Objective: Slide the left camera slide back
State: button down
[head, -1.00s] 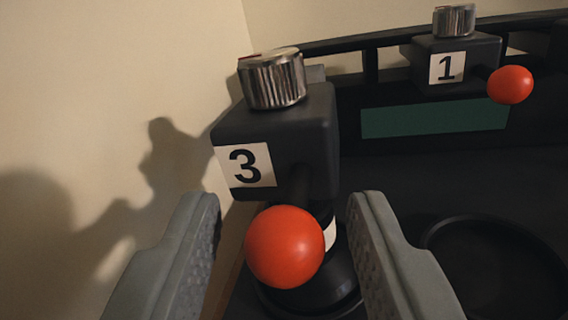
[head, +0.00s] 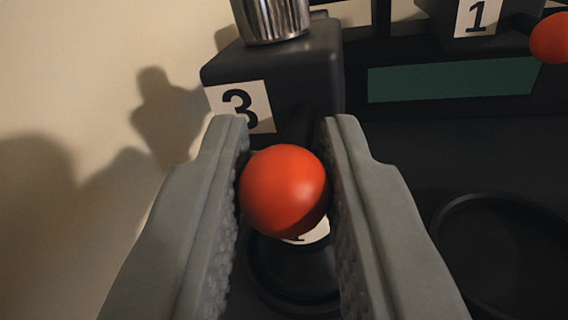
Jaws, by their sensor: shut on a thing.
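The left camera slide is a dark block (head: 315,72) with a white label "3" and a ribbed metal knob (head: 270,18) on top. A red ball (head: 284,190) sticks out from its front toward me. My gripper (head: 286,130) has one grey finger on each side of the ball and is shut on it. The rod behind the ball is mostly hidden.
Below the ball is a dark round part (head: 290,275) with a partly hidden white label. A second block labelled "1" (head: 478,15) with its own red ball (head: 552,38) is at the upper right. A green panel (head: 450,80) and a round dark recess (head: 500,245) lie on the right. A pale wall (head: 70,60) stands close on the left.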

aim_at(316, 120)
jog(key=w, duration=0.2)
jog(key=w+d, duration=0.1)
jog(key=w, duration=0.1)
jog(key=w+d, duration=0.1)
jog(key=w, duration=0.1)
jog(key=c, duration=1.3)
grip_release()
jog(key=shift+s, duration=0.1)
jog(key=s+a, duration=0.2)
jog(key=s, duration=1.5)
jog(key=shift+a, duration=0.3)
jog(key=shift+s, duration=0.1)
